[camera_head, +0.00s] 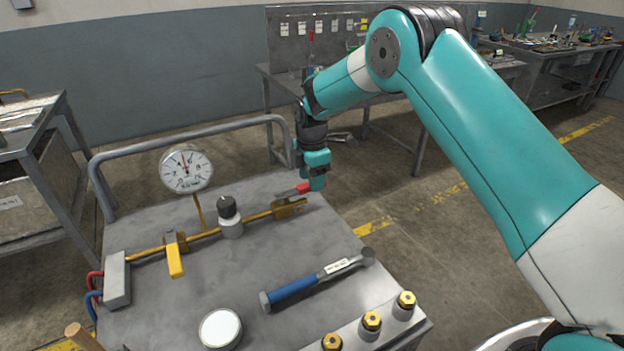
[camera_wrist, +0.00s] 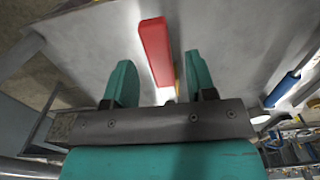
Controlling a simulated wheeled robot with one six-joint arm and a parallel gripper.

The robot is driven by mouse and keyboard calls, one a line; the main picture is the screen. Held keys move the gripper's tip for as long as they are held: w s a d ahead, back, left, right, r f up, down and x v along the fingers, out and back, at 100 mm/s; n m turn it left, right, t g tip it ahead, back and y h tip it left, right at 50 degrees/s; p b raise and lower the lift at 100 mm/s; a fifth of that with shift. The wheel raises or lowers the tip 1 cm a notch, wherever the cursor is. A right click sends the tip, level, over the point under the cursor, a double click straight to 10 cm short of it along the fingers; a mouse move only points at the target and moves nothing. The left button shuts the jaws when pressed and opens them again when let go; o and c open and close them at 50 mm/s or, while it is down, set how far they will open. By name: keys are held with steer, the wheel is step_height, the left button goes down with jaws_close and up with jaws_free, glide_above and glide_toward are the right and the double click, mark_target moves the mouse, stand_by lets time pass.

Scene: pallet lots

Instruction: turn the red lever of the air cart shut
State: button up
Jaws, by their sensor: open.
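The air cart (camera_head: 270,251) has a grey metal top with a brass pipe (camera_head: 204,235) running across it. The red lever (camera_head: 303,188) sits at the pipe's right end, near the cart's far right edge, and points roughly along the pipe. My gripper (camera_head: 312,184) is at the lever and hides part of it. In the wrist view my gripper (camera_wrist: 157,78) is open, with the red lever (camera_wrist: 157,50) between its two teal fingers. Gaps show on both sides, and neither finger appears to touch it.
A yellow lever (camera_head: 175,261), a black-capped regulator (camera_head: 229,215) and a pressure gauge (camera_head: 186,169) stand along the pipe. A blue-handled hammer (camera_head: 315,280), a round white-topped item (camera_head: 220,328) and brass-topped fittings (camera_head: 371,322) are nearer. A grey rail (camera_head: 190,135) borders the far side.

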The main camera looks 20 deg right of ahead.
steer(key=shift+f, duration=0.65)
jaws_close()
